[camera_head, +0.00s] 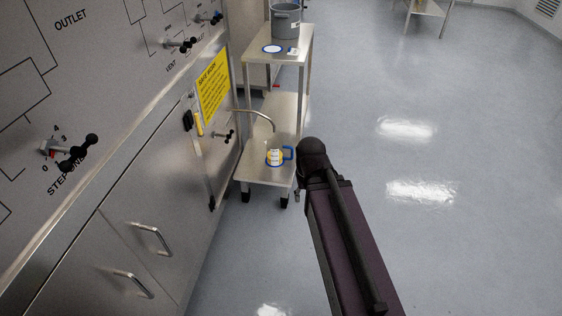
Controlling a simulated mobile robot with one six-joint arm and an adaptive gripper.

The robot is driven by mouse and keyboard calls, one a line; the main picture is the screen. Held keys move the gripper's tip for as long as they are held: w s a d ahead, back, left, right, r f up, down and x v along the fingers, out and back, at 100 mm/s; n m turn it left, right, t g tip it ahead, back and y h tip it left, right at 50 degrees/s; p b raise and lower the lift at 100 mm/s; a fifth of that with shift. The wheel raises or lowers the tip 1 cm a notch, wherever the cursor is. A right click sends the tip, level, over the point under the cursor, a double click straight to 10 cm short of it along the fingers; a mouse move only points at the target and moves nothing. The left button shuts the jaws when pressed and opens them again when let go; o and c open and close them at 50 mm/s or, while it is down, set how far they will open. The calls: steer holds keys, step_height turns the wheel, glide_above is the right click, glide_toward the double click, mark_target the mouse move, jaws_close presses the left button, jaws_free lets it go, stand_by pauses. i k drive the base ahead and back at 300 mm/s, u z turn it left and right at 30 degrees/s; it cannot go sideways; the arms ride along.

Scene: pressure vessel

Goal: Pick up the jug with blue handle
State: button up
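The jug with the blue handle (275,157) stands on the low front shelf of a steel cart, below a curved spout.
The steel cart (257,173) stands against a steel panel (120,90) with knobs and drawer handles. A grey bucket (285,22) and a blue-rimmed disc (272,49) sit on the upper shelf. A curved spout (262,115) hangs over the jug. The floor (450,150) at right is clear.

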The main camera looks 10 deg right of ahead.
mark_target(275, 146)
steer(key=z, duration=0.4)
steer(key=i, duration=1.05)
steer(key=z, duration=0.2)
